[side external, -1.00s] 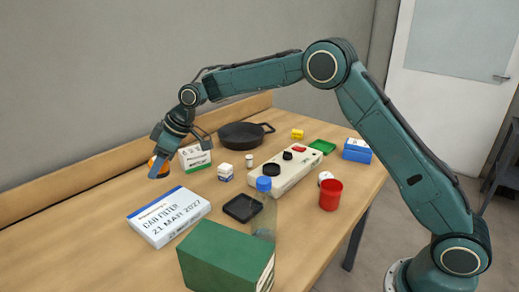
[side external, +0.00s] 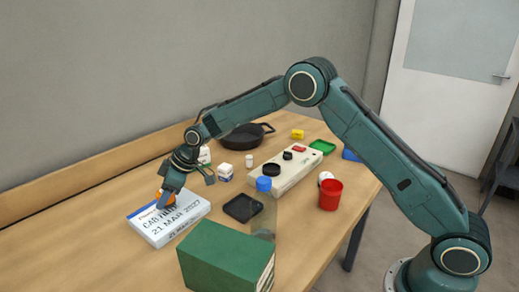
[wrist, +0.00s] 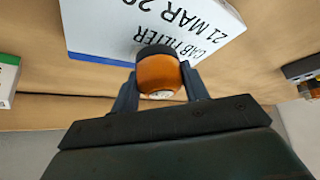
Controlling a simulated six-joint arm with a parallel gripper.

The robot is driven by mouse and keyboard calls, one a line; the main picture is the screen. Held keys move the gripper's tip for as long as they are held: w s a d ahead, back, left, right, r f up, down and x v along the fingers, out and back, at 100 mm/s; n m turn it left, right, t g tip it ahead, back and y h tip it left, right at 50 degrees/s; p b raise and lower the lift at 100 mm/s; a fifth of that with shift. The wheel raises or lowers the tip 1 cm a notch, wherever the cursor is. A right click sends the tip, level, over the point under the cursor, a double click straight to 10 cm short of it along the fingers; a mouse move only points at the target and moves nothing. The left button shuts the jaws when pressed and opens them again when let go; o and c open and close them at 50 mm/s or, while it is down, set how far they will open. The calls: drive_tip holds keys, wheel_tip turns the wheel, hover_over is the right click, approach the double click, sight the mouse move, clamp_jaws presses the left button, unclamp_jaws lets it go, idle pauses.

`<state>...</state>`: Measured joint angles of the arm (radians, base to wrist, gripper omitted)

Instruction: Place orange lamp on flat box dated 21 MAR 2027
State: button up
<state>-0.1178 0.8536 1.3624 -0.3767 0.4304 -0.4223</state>
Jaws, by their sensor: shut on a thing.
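The flat box (side external: 174,224), white with a blue edge and printed CAB FILTER 21 MAR 2027, lies on the table at the left in the side view. It also shows upside down at the top of the wrist view (wrist: 200,32). The orange lamp (wrist: 160,74), with a dark end and a pale end, sits between the fingers of my gripper (wrist: 160,92), which is shut on it. In the side view the gripper (side external: 168,198) is at the box's upper edge, mostly covering the lamp. I cannot tell whether the lamp touches the box.
A green box (side external: 225,256) stands in front, beside a clear bottle with a blue cap (side external: 263,184).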

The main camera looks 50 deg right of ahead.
drive_tip(key=shift+f, duration=0.85)
drive_tip(key=shift+f, duration=0.1)
drive_tip(key=o, duration=1)
drive_tip(key=shift+s+d+r, duration=0.1)
drive_tip(key=shift+d+r, duration=0.1)
drive_tip(key=shift+r, duration=0.3)
drive_tip(key=shift+v, duration=5.55)
drive_tip(key=shift+s, duration=0.1)
